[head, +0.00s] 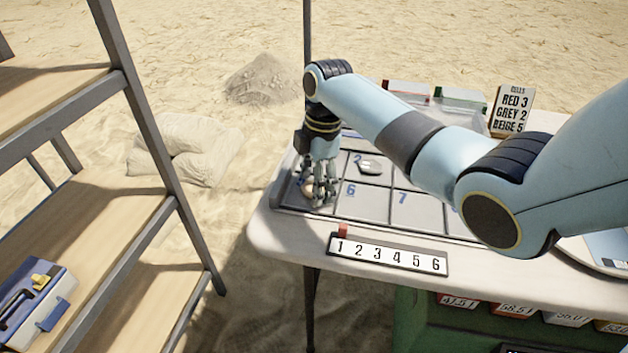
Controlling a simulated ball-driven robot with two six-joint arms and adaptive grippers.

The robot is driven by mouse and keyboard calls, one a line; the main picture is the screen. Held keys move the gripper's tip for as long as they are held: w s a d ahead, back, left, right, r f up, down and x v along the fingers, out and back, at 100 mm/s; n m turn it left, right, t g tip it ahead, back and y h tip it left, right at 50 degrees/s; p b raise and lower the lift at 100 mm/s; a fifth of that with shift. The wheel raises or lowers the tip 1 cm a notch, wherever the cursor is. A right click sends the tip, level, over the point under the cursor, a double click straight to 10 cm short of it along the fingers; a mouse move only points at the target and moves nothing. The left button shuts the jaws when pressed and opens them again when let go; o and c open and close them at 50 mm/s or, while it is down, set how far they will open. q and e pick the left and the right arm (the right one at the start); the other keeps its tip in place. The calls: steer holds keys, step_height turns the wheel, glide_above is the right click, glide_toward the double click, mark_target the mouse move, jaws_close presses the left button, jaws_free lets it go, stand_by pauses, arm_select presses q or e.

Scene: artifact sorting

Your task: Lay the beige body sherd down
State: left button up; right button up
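My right gripper (317,192) points down over the front left cell of the grey divided tray (418,212). Its fingers close around the beige body sherd (308,187), which shows partly between them, low at the tray floor. I cannot tell whether the sherd touches the floor of the cell. The cell's own number is hidden by the gripper; the cells beside it to the right read 6 and 7. A grey-green sherd (370,166) lies in the cell marked 2. My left gripper is out of view.
A rules card (512,109) reads red 3, grey 2, beige 5. A strip numbered 1 to 6 (388,255) lies at the table's front edge, with a red marker (343,231) by 1. Red (406,88) and green (461,97) boxes stand behind. A shelf (100,215) stands left.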

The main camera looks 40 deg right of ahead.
steer(key=shift+o, duration=0.9)
step_height(320, 180, up, 12)
steer(key=d+p, duration=0.1)
steer(key=shift+d+p, duration=0.2)
steer(key=shift+p, duration=0.15)
steer(key=shift+s, duration=0.15)
